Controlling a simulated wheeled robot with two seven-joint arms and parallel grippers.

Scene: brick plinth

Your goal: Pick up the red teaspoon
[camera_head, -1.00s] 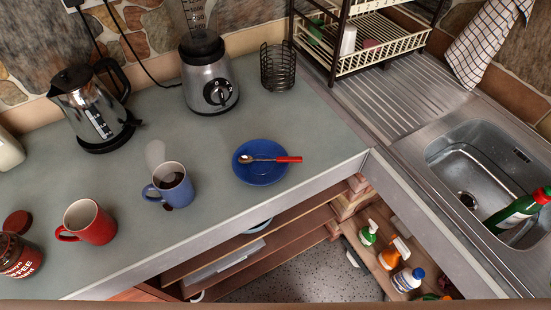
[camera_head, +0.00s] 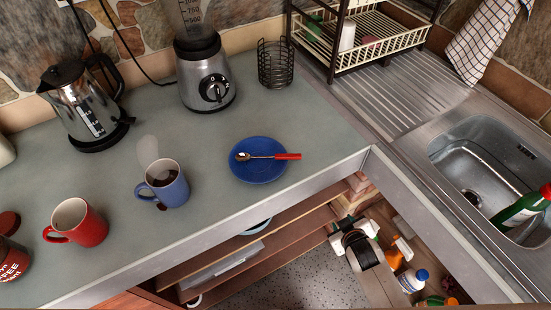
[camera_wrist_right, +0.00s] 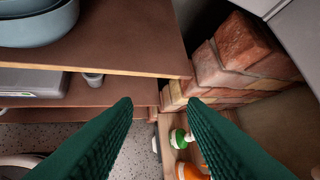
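The red teaspoon (camera_head: 286,156) lies across the blue saucer (camera_head: 258,174) near the counter's front edge. Its metal bowl points left and its red handle points right, over the saucer's rim. My right gripper (camera_head: 354,226) is in front of the counter, below and right of the saucer, apart from the spoon. In the right wrist view, the two green fingers of my right gripper (camera_wrist_right: 159,105) are spread with nothing between them. The spoon is not in that view. My left gripper is not in view.
A blue mug (camera_head: 173,191) and a red mug (camera_head: 88,231) stand left of the saucer. The counter's front edge (camera_head: 310,182) lies between my right gripper and the saucer. Under it are shelves and a brick plinth (camera_wrist_right: 237,50). Several bottles stand beneath my gripper.

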